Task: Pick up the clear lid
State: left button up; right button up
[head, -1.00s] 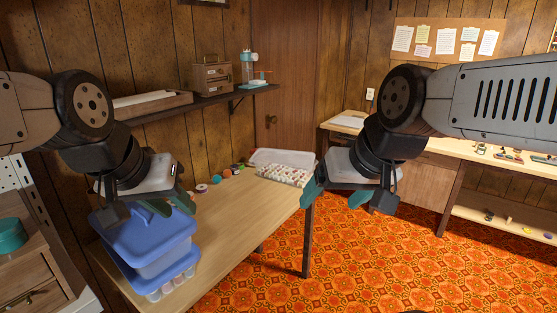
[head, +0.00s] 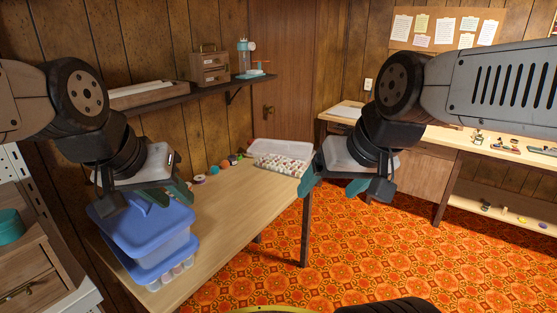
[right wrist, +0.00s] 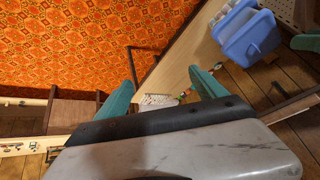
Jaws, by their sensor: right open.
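A clear lid (head: 282,148) appears as a pale, see-through panel at the far end of the wooden table, just behind a tray of small spools (head: 283,165). The tray also shows between my fingers in the right wrist view (right wrist: 158,100); the lid cannot be made out there. My right gripper (head: 333,188) is open and empty, in the air right of the table's far end and apart from the lid. My left gripper (head: 165,194) hangs above the blue-lidded containers at the near left, with nothing visible in it; its finger gap is unclear.
Stacked tubs with blue lids (head: 143,228) fill the near left of the wooden table (head: 225,215). Several small spools lie along its wall side. A wall shelf (head: 195,92) runs above. The table's middle is clear. A dark rounded object (head: 385,306) shows at the bottom edge.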

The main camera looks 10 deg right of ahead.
aim_at(270, 149)
jog(key=i+l+u, duration=0.35)
jog(key=i+l, duration=0.25)
jog(key=i+l+u, duration=0.15)
jog(key=i+l, duration=0.15)
jog(key=i+l+u, duration=0.15)
jog(key=l, duration=0.3)
jog(key=i+l+u, duration=0.15)
jog(key=i+l, duration=0.2)
jog(key=i+l+u, duration=0.2)
jog(key=l, duration=0.3)
